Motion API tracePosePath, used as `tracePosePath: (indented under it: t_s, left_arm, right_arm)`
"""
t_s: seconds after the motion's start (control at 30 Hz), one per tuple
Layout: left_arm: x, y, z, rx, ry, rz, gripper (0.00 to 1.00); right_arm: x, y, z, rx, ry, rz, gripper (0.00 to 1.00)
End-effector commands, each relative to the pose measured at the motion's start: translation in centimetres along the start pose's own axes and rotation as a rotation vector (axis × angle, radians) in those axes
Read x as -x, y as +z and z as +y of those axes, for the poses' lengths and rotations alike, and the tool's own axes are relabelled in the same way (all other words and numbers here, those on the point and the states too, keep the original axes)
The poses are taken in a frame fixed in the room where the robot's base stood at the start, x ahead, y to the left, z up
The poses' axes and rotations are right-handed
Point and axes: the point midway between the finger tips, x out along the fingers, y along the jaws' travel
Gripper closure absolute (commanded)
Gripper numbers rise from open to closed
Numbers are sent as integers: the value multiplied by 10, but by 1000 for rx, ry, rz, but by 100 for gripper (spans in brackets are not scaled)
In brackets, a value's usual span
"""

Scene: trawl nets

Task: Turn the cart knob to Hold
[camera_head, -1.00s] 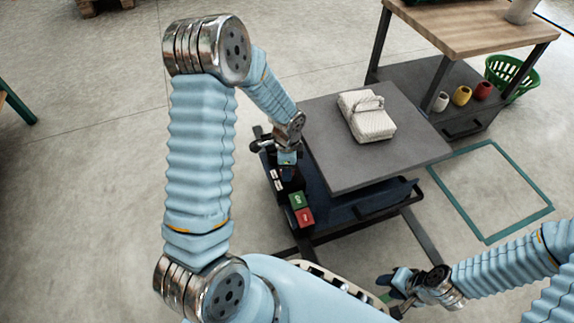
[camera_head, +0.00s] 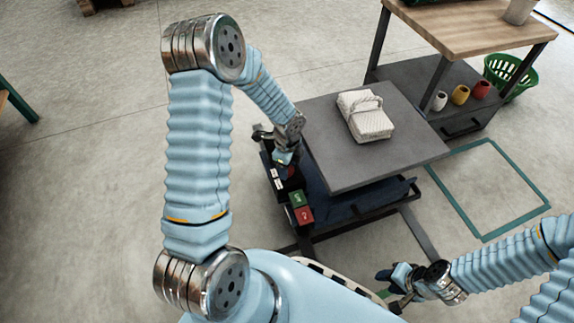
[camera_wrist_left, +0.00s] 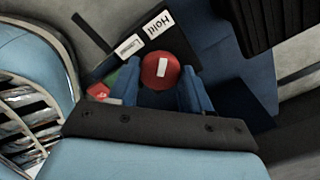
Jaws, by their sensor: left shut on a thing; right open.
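The cart (camera_head: 372,165) has a dark control panel on its left edge. The red knob (camera_wrist_left: 160,70) with a white pointer mark sits on this panel, between the blue fingers of my left gripper (camera_wrist_left: 168,84) in the left wrist view. The left gripper is shut on it. The white Hold label (camera_wrist_left: 160,24) is just beyond the knob, with a second, smaller label (camera_wrist_left: 129,46) to its left. The pointer mark runs nearly upright in that view. In the head view my left gripper (camera_head: 285,158) mostly hides the knob. My right gripper (camera_head: 391,284) is open and empty near my base.
Green (camera_head: 297,198) and red (camera_head: 304,214) buttons sit on the near end of the panel. A folded white bundle (camera_head: 366,117) lies on the cart top. A wooden workbench (camera_head: 470,28) stands behind, with a green basket (camera_head: 522,75) beside it.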

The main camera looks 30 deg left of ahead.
Motion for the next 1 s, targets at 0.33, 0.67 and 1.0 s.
tracePosePath:
  t_s: [0.33, 0.67, 1.0]
  left_arm:
    - [0, 0, -1, -2, -2, 0, 38]
    - [0, 0, 0, 0, -1, 0, 27]
    - [55, 0, -1, 1, -5, 0, 27]
  right_arm:
    - [0, 0, 0, 0, 0, 0, 57]
    - [0, 0, 0, 0, 0, 0, 57]
    - [15, -1, -4, -1, 3, 4, 57]
